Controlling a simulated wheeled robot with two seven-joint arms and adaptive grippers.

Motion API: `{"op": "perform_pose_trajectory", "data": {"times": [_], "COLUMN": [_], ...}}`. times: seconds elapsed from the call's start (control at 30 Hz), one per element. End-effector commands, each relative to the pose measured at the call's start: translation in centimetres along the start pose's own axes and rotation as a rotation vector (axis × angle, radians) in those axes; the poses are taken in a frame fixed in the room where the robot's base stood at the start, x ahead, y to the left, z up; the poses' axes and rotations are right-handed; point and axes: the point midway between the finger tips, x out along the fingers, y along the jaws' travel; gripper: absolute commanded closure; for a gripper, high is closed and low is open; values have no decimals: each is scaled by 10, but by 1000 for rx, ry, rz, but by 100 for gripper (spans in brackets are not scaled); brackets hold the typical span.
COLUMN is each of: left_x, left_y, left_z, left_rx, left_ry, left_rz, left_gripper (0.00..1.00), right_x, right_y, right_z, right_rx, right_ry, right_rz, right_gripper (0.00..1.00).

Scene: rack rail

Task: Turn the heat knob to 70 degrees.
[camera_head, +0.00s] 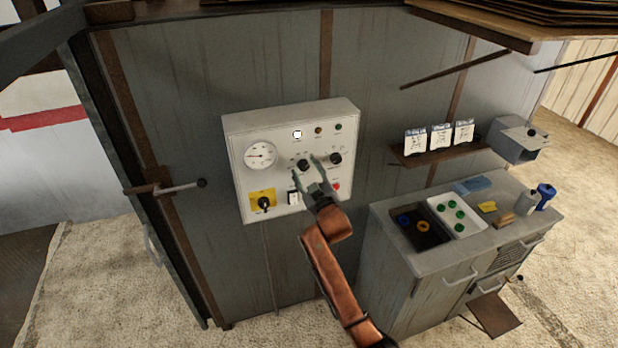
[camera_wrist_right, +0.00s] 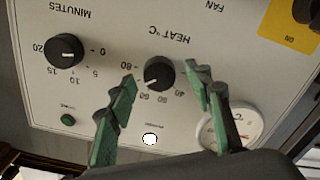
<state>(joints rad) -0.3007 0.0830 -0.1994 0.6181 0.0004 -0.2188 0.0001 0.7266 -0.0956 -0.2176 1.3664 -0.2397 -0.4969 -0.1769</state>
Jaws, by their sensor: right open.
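The heat knob (camera_head: 303,165) is a round black knob on the white control panel (camera_head: 348,115). In the right wrist view, which is upside down, the heat knob (camera_wrist_right: 158,71) sits under the HEAT °C lettering with 80 at its left and 40 at its right. Its pale mark points down and slightly left in that view; the exact reading is too small to tell. My right gripper (camera_head: 307,166) is open, its green fingers on either side of the heat knob. In the wrist view the fingertips (camera_wrist_right: 160,74) flank it with gaps visible. My left gripper is out of view.
The minutes knob (camera_head: 335,158) is close beside the heat knob. The panel also has a dial gauge (camera_head: 260,154), a yellow-backed switch (camera_head: 263,203) and a white rocker switch (camera_head: 293,198). A grey cabinet (camera_head: 400,270) stands at right, below a small shelf (camera_head: 440,152).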

Motion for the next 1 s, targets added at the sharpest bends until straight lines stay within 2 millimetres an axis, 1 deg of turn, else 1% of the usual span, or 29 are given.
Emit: {"op": "perform_pose_trajectory", "data": {"times": [0.17, 0.4, 0.6, 0.7, 0.8, 1.0], "left_x": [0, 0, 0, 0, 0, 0], "left_y": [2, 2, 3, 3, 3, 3], "left_z": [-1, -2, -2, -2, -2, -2], "left_rx": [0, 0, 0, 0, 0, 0], "left_ry": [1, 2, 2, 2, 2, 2], "left_rz": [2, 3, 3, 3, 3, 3], "left_gripper": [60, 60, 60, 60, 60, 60], "right_x": [-22, -69, -102, -111, -116, -117], "right_y": [0, 0, -1, -1, -1, -1], "right_z": [1, 1, 1, 1, 1, 1], "right_rx": [1, 0, -1, 0, 0, 0], "right_ry": [0, 0, -1, -1, -2, -1], "right_rz": [0, 0, -1, -1, -1, -1], "right_gripper": [53, 53, 53, 53, 53, 53]}}
